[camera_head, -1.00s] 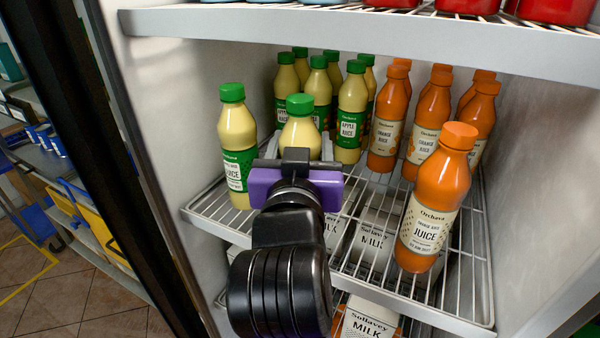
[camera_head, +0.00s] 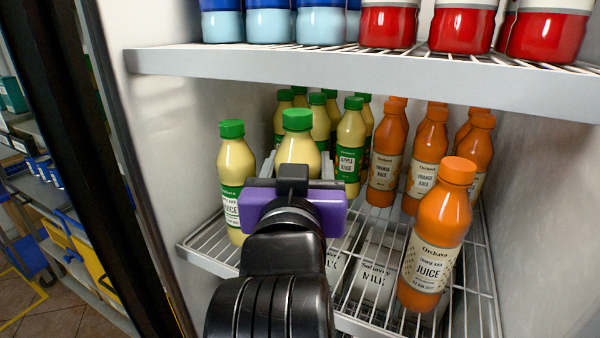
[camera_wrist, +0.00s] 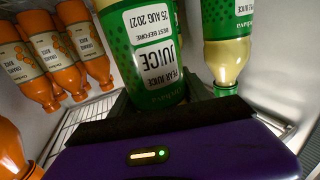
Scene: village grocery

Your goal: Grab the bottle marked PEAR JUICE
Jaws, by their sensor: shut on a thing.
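The bottle marked PEAR JUICE (camera_wrist: 155,60) is pale yellow with a green cap and green label; its label reads upside down in the wrist view. In the head view its upper part (camera_head: 298,147) shows above my gripper (camera_head: 298,176), which hides its lower part. My gripper is shut around this bottle. The bottle is upright, and its cap is higher than that of the similar bottle (camera_head: 236,165) at its left. That bottle stands on the wire shelf, also seen at the right of the wrist view (camera_wrist: 228,55); only JUICE is readable on it.
Apple juice bottles (camera_head: 349,150) stand behind. Orange juice bottles (camera_head: 436,235) stand to the right, one near the front. The upper shelf edge (camera_head: 350,68) runs close above the bottles. Milk cartons (camera_head: 375,275) lie below the wire shelf (camera_head: 205,250). The fridge's left wall (camera_head: 165,110) is near.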

